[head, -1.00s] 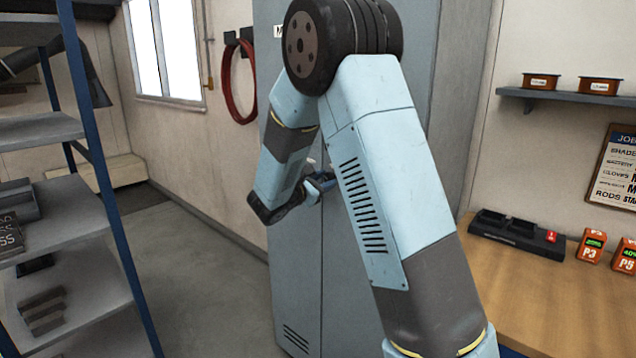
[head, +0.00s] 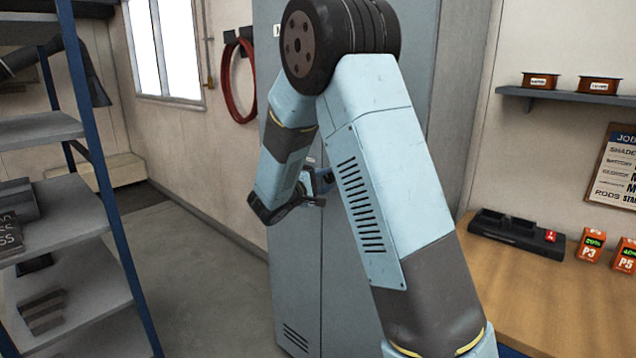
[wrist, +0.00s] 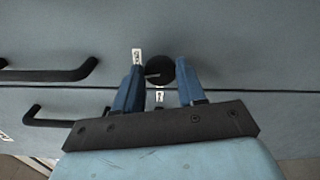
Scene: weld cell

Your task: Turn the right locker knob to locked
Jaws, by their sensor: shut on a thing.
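A dark round locker knob (wrist: 163,68) sits on the grey locker (head: 298,270) front. In the wrist view a pale mark on the knob points left. My gripper (wrist: 159,66) is at the knob with one blue finger on each side, shut on it. Two small white labels are near the knob: one (wrist: 136,56) to its left beside a fingertip, one (wrist: 159,96) below it between the fingers. Their writing is too small to read. In the head view my gripper (head: 319,184) is at the locker front, and my arm hides the knob.
Two dark bar handles, one (wrist: 48,74) upper and one (wrist: 62,113) lower, stick out left of my gripper in the wrist view. In the head view a shelf rack (head: 100,170) stands left and a wooden bench (head: 545,290) right. Open floor lies left of the locker.

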